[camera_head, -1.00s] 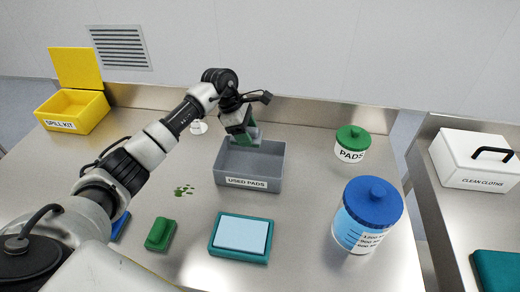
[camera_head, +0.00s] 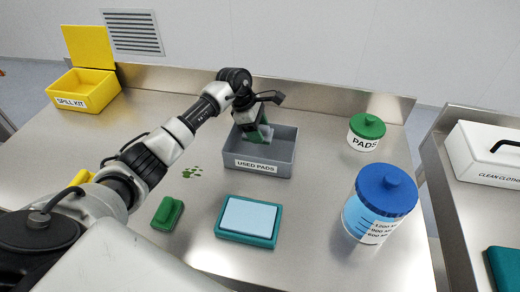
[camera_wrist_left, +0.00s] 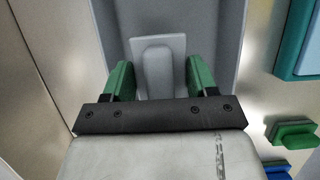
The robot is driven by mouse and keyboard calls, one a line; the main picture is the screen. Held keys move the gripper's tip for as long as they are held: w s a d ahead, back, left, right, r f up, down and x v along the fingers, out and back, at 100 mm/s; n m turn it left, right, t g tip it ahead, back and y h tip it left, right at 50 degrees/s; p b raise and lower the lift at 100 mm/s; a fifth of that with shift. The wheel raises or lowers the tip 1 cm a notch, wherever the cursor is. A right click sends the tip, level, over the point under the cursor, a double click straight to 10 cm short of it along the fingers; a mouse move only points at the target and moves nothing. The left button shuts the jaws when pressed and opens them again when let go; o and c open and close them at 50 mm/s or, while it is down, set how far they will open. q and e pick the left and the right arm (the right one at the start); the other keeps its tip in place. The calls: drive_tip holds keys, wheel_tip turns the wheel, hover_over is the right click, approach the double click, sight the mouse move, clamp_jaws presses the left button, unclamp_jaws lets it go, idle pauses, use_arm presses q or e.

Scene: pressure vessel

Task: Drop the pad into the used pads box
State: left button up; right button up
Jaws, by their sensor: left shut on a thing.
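My left gripper (camera_head: 262,134) has green fingers and points down over the grey box labelled USED PADS (camera_head: 264,167). In the left wrist view the gripper (camera_wrist_left: 160,80) is shut on a light grey pad (camera_wrist_left: 162,62), with a green finger on each side of it. The box's grey wall (camera_wrist_left: 111,25) shows around the pad in that view. In the head view the pad is mostly hidden by the fingers, and its exact height over the box floor is hard to tell. My right gripper is not in view.
A green-lidded PADS jar (camera_head: 365,134) stands right of the box. A blue-lidded container (camera_head: 380,204), a teal tray with a pale blue top (camera_head: 248,220) and a green block (camera_head: 167,214) are nearer. Green spots (camera_head: 192,172) mark the counter. A yellow spill kit (camera_head: 83,90) stands back left.

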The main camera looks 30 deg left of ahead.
use_arm(q)
drive_tip(key=o, duration=0.9)
drive_tip(key=shift+o, duration=0.4)
drive_tip(key=shift+r, duration=0.15)
drive_tip(key=b+v, duration=0.3)
drive_tip(key=v, duration=0.7)
drive_tip(key=shift+a+r, duration=0.2)
drive_tip(key=shift+r, duration=0.05)
